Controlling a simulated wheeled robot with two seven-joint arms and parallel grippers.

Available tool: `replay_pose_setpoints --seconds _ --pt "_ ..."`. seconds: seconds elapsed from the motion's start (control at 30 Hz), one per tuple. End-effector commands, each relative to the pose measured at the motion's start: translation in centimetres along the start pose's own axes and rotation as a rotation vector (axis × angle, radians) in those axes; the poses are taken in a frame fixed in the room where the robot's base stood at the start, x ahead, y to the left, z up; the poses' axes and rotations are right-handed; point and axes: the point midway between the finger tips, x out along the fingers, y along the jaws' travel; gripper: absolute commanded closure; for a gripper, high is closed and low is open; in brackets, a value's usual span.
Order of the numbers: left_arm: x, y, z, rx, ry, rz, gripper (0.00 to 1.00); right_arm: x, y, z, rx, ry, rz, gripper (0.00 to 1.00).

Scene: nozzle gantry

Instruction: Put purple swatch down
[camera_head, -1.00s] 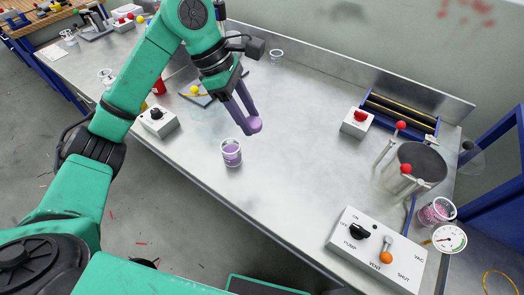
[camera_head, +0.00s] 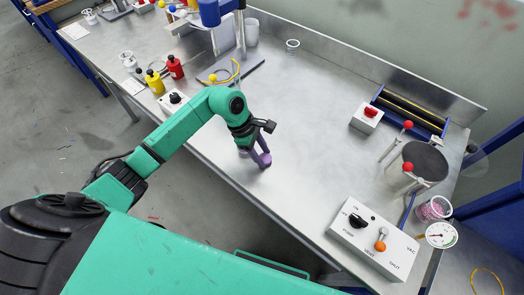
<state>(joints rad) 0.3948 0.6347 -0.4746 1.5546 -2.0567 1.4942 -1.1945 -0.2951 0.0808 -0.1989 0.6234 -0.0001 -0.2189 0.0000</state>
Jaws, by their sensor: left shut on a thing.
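The purple swatch (camera_head: 264,161) is a small purple disc at the tips of my left gripper (camera_head: 260,157). The gripper is shut on it and points down, low over the metal bench; I cannot tell whether the swatch touches the bench. A clear cup with purple contents (camera_head: 243,152) is mostly hidden behind the gripper and wrist, just left of the swatch. My right gripper is not in view.
The metal bench (camera_head: 305,130) is clear to the right of the gripper. A pump and vent panel (camera_head: 372,242) stands at the front right, beside a dark-topped chamber (camera_head: 422,164). Yellow (camera_head: 154,82) and red (camera_head: 175,67) bottles stand at the back left.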

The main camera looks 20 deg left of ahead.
Motion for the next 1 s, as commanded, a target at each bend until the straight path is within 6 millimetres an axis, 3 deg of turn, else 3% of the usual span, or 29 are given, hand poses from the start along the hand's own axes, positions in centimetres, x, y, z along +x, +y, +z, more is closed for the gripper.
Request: replay_pose_setpoints --seconds 0.2,0.23,0.3,0.7,0.87,1.0 --pt "0.2 0.0 -0.1 0.0 0.0 0.001 1.0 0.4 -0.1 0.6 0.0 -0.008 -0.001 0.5" --pt "0.2 0.0 -0.1 0.0 0.0 0.001 0.43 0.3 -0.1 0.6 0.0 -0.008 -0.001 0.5" --pt "0.1 0.0 0.0 0.0 0.0 0.001 0.2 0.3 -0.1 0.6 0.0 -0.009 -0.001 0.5" --pt "-0.7 0.2 -0.1 0.001 0.001 0.005 0.2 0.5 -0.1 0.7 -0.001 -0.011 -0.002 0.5" --pt "-4.1 0.2 -0.3 0.003 0.004 0.008 0.2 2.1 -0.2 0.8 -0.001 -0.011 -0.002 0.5" --pt "-8.0 0.2 -0.2 0.002 0.003 0.009 0.2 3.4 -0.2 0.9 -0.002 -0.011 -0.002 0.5"
